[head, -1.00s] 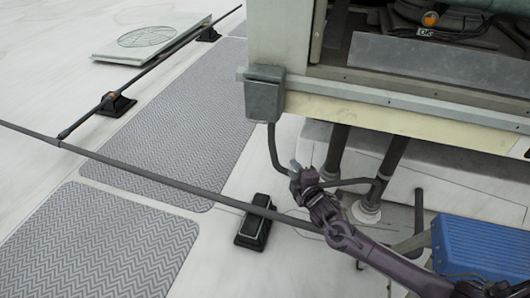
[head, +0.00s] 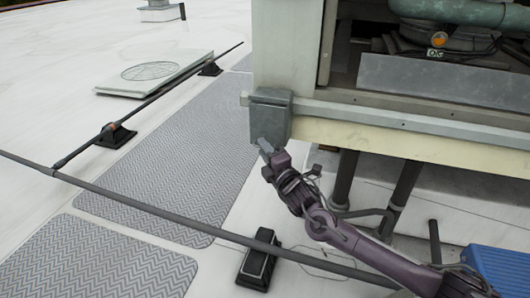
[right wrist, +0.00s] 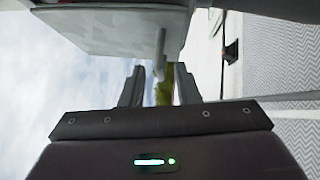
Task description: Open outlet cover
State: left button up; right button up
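The outlet cover (head: 270,115) is the grey metal box on the near corner of the large rooftop unit; it looks closed. My right gripper (head: 266,150) is just below the cover's lower edge; whether it touches cannot be told. In the right wrist view, the two dark fingers of my right gripper (right wrist: 159,85) stand apart, with background showing between them. A pale grey surface (right wrist: 110,30) with a narrow protruding piece lies ahead of the fingers; I cannot tell for sure which part of the box it is. My left gripper is not in view.
The rooftop unit (head: 400,145) stands on the right, its rail (head: 400,115) running from the cover. A dark pipe (head: 150,198) crosses the roof on a black support block (head: 256,262). A blue box (head: 495,265) is at lower right. Grey mats (head: 90,260) lie at left.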

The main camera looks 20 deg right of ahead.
jog(key=shift+w, duration=0.1)
grip_shut()
dwell(0.4)
